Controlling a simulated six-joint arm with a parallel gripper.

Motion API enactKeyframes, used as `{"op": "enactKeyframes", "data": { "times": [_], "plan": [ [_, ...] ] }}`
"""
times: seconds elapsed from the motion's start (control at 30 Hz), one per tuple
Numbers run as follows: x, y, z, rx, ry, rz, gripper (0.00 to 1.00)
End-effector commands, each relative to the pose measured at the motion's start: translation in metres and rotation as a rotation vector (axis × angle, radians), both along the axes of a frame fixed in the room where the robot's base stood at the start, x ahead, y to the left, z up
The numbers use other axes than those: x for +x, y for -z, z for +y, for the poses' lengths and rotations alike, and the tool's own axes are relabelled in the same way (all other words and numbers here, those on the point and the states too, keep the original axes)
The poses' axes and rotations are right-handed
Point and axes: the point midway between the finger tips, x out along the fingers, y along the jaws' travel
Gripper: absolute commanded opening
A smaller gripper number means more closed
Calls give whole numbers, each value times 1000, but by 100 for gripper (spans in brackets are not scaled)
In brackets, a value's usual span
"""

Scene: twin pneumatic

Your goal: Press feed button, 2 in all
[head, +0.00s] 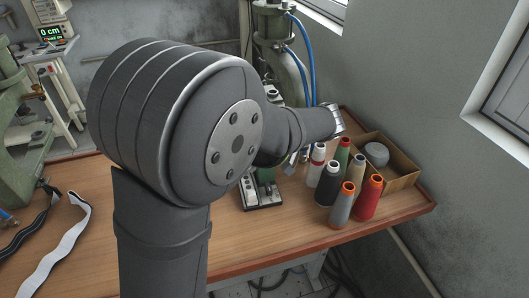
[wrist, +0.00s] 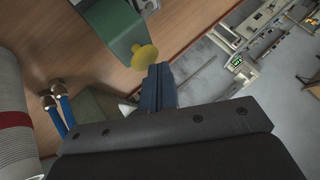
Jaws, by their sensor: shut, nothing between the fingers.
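In the head view a display unit (head: 52,33) at the upper left reads "0 cm" in green. Its small controls are too small to tell apart, so I cannot single out a feed button there. A unit with a green display (wrist: 237,63) also shows far off at the right of the wrist view. My gripper (wrist: 158,86) is shut and empty in the wrist view. Just beyond its tips is a round yellow knob (wrist: 145,57) beside a green machine part (wrist: 110,25); I cannot tell whether they touch. In the head view my arm hides the gripper.
Several thread cones (head: 328,183) stand on the wooden table (head: 230,245), beside a cardboard box (head: 403,178). A green press (head: 289,70) with blue hoses (head: 312,55) stands behind my arm. Straps (head: 62,235) lie at left.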

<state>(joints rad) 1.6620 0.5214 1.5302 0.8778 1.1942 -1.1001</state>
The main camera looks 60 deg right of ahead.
Motion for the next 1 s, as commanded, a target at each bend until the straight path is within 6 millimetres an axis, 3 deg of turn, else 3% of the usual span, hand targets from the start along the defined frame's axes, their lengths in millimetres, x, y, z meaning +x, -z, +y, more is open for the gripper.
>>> {"op": "enactKeyframes", "data": {
  "times": [1.0],
  "plan": [
    [0,13,0,2,0,0,0]
  ]
}}
